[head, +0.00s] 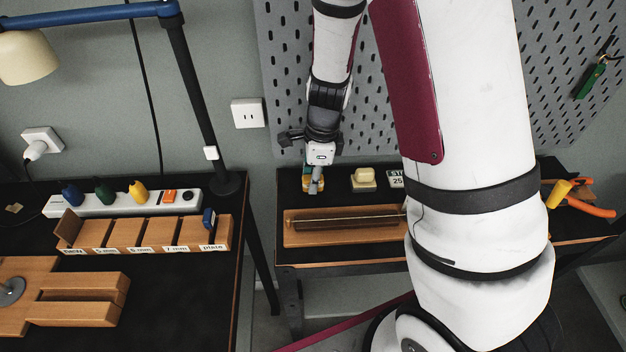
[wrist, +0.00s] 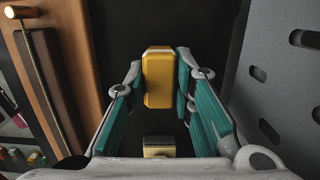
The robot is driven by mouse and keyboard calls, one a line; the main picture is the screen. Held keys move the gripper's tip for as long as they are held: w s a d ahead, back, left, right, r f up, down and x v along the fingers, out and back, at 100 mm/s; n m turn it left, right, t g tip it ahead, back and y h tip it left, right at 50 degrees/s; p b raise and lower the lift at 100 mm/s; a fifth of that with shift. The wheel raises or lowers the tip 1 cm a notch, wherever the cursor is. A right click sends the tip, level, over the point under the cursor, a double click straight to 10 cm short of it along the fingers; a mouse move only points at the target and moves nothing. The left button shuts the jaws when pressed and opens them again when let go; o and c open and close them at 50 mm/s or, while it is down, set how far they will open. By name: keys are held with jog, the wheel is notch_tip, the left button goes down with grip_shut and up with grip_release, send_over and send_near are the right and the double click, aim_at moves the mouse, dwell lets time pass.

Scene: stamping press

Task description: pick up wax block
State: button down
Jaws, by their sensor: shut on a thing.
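The wax block is a golden-yellow block (wrist: 158,82) with a paler end, seen in the wrist view between the teal pads of my gripper (wrist: 160,68). My gripper is shut on it, with a pad against each side. In the head view my gripper (head: 315,184) points down at the back left of the right-hand bench, and only a little yellow shows around the fingertips. I cannot tell whether the block is clear of the bench top.
A pale yellow block (head: 363,178) stands just right of my gripper. A wooden tray (head: 293,240) with a long rod lies in front. The perforated panel (head: 285,60) rises close behind. A slotted wooden holder (head: 150,232) sits on the left bench.

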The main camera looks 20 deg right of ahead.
jog(key=shift+r, duration=0.15)
notch_tip(320, 180, up, 4)
jog(key=shift+w+f, duration=0.1)
jog(key=shift+f, duration=0.1)
jog(key=s+a, duration=0.2)
jog(key=s, duration=0.2)
jog(key=s+a+p, duration=0.1)
jog(key=s, duration=0.3)
jog(key=s+a+r, duration=0.1)
jog(key=s+a, duration=0.1)
jog(key=s, duration=0.3)
jog(key=shift+a+p, duration=0.3)
jog(key=shift+p, duration=0.05)
jog(key=shift+s+a+r+p, duration=0.2)
jog(key=shift+s+p, duration=0.35)
jog(key=shift+p, duration=0.2)
jog(key=shift+s+a+f+p, duration=0.1)
jog(key=shift+s+a+p, duration=0.1)
jog(key=shift+s+p, duration=0.2)
